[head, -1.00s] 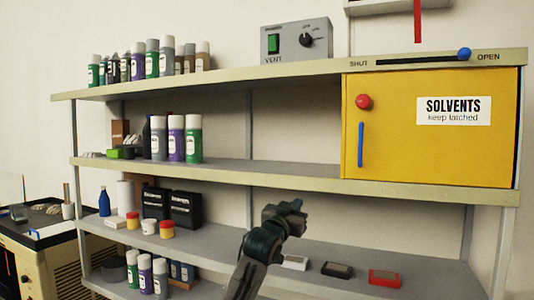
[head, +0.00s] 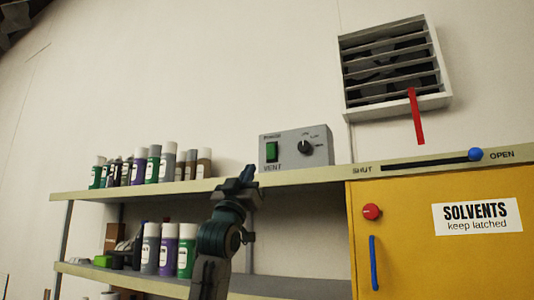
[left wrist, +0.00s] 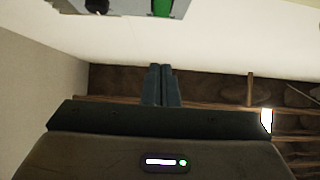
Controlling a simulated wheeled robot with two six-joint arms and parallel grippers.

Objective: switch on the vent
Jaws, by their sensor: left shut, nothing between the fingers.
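The vent control box (head: 293,150) is grey and stands on the top shelf in the head view. It has a green rocker switch (head: 271,151) on its left and a black knob (head: 305,147) on its right. The wall vent (head: 395,68), with slats and a red streamer (head: 416,115), is above to the right. My left gripper (head: 248,175) is shut and empty, just left of and below the box, apart from the switch. In the left wrist view its fingers (left wrist: 161,86) are together, and part of the box (left wrist: 130,6) shows at the top edge. My right gripper is not seen.
Several spray cans (head: 154,165) stand on the top shelf to the left, with more on the shelf below. A yellow solvents cabinet (head: 400,260) with a blue handle is at right. A slider with a blue knob (head: 475,154) sits on the shelf edge above it.

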